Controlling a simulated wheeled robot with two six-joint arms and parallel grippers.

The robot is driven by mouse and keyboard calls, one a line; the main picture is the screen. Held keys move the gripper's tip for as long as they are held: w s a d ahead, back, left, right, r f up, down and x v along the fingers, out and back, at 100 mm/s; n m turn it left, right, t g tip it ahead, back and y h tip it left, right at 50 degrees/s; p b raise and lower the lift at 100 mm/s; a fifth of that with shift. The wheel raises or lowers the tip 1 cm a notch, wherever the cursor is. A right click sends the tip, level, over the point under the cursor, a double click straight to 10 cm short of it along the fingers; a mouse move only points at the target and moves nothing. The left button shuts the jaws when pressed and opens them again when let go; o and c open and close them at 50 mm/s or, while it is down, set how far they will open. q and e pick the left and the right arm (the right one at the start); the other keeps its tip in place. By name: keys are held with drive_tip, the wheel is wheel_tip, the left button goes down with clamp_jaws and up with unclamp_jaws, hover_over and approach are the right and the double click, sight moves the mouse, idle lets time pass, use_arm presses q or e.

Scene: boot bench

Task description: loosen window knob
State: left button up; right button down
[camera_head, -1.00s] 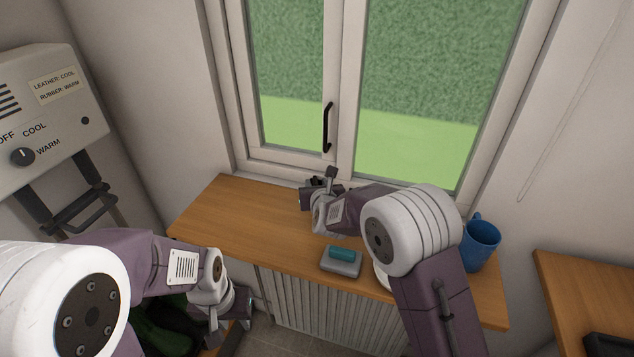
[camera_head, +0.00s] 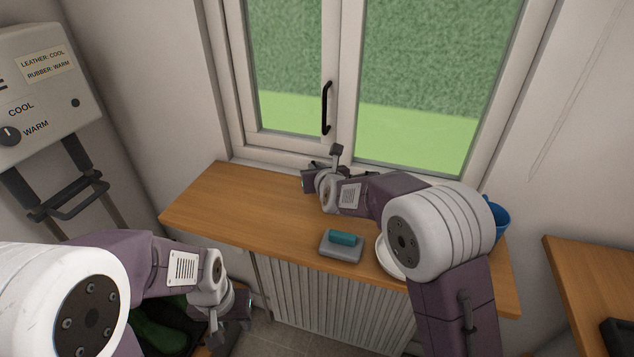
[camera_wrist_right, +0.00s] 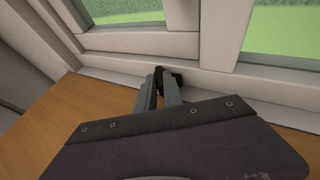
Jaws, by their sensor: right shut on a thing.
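The window (camera_head: 333,60) is shut, with a black upright handle (camera_head: 327,108) on its middle post. A small black knob (camera_wrist_right: 172,78) sits low on the window frame, just above the sill, in the right wrist view. My right gripper (camera_wrist_right: 164,82) is shut on this knob, and its fingers hide part of it. In the head view my right gripper (camera_head: 314,177) is at the back of the sill below the handle, and the knob is hard to make out there. My left gripper (camera_head: 240,312) hangs at the lower left, away from the window; its fingers are not clear.
On the wooden sill (camera_head: 215,205) are a grey-and-teal block (camera_head: 341,246), a white dish (camera_head: 385,262) and a blue mug (camera_head: 501,222), partly behind my right arm. A dryer unit (camera_head: 45,85) hangs at left. The sill's left part is clear.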

drive_tip(key=shift+w+d+f+n+g+y+b, duration=0.1)
drive_tip(key=shift+d+f+n+y+b, duration=0.2)
drive_tip(key=shift+b, duration=1.95)
drive_tip(key=shift+a+f+n+g+y+b, duration=0.1)
drive_tip(key=shift+n+y+b, duration=0.35)
drive_tip(key=shift+b, duration=1.85)
drive_tip(key=shift+w+d+f+n+g+y+b, duration=0.1)
drive_tip(key=shift+d+f+n+y+b, duration=0.2)
drive_tip(key=shift+b, duration=1.95)
drive_tip(key=shift+r+n+g+y+b, duration=0.4)
drive_tip(key=shift+r+n+y+b, duration=0.1)
drive_tip(key=shift+n+y+b, duration=0.25)
drive_tip(key=shift+w+d+r+n+g+y+p, duration=0.1)
drive_tip(key=shift+r+n+g+y+p, duration=0.05)
drive_tip(key=shift+n+g+y+p, duration=0.55)
drive_tip(key=shift+n+y, duration=0.6)
drive_tip(key=shift+g, duration=0.3)
drive_tip(key=c, duration=1.6)
unclamp_jaws()
drive_tip(key=shift+c, duration=0.2)
drive_tip(key=shift+o, duration=0.8)
drive_tip(key=shift+r, duration=0.1)
